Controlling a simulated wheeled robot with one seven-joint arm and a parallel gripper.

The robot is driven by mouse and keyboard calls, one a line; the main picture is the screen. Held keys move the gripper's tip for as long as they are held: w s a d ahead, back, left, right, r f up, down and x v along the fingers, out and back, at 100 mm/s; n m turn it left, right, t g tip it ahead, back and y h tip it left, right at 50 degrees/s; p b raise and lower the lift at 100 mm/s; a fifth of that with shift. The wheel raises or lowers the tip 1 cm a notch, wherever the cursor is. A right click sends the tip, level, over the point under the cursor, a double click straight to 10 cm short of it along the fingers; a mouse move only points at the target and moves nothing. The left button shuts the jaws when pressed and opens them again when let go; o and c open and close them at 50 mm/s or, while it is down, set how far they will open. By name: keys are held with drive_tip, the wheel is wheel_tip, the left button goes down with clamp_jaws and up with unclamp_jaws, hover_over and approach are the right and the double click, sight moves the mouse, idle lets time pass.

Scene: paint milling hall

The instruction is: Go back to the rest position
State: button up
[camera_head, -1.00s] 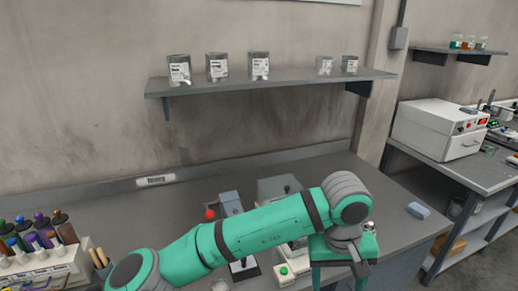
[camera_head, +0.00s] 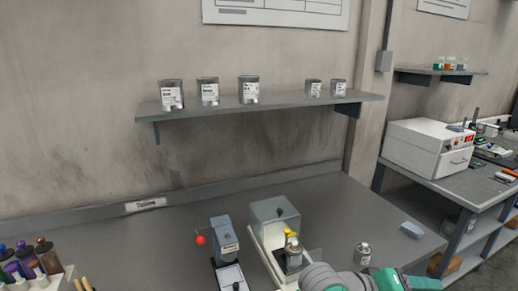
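Only part of my arm shows, a grey joint and green link sections at the bottom edge, right of centre. The arm lies low in front of the grey workbench (camera_head: 330,205). A small silver can with a pale label (camera_head: 363,253) stands upright on the bench just behind the arm, apart from it as far as I can see.
A blue block (camera_head: 411,230) lies at right. Tins stand on the wall shelf (camera_head: 285,105). The back bench is largely clear.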

drive_tip(key=w+a+f+n+t+y, duration=0.1)
drive_tip(key=w+a+f+n+t, duration=0.2)
drive_tip(key=a+f+n+t, duration=0.8)
drive_tip(key=s+a+f+t+y, duration=0.3)
drive_tip(key=s+a+f+y, duration=0.4)
drive_tip(key=a+f, duration=0.1)
drive_tip(key=s+a+f+m+y, duration=0.2)
drive_tip(key=s+a+m, duration=0.2)
drive_tip(key=s+a, duration=0.4)
drive_tip(key=s+a+f+m+y, duration=0.3)
drive_tip(key=s+a, duration=0.6)
drive_tip(key=s, duration=0.7)
drive_tip(key=shift+s+m+g, duration=0.3)
drive_tip(key=shift+m+g, duration=0.1)
drive_tip(key=shift+m, duration=0.5)
drive_tip(key=shift+d, duration=0.1)
drive_tip(key=shift+c, duration=0.2)
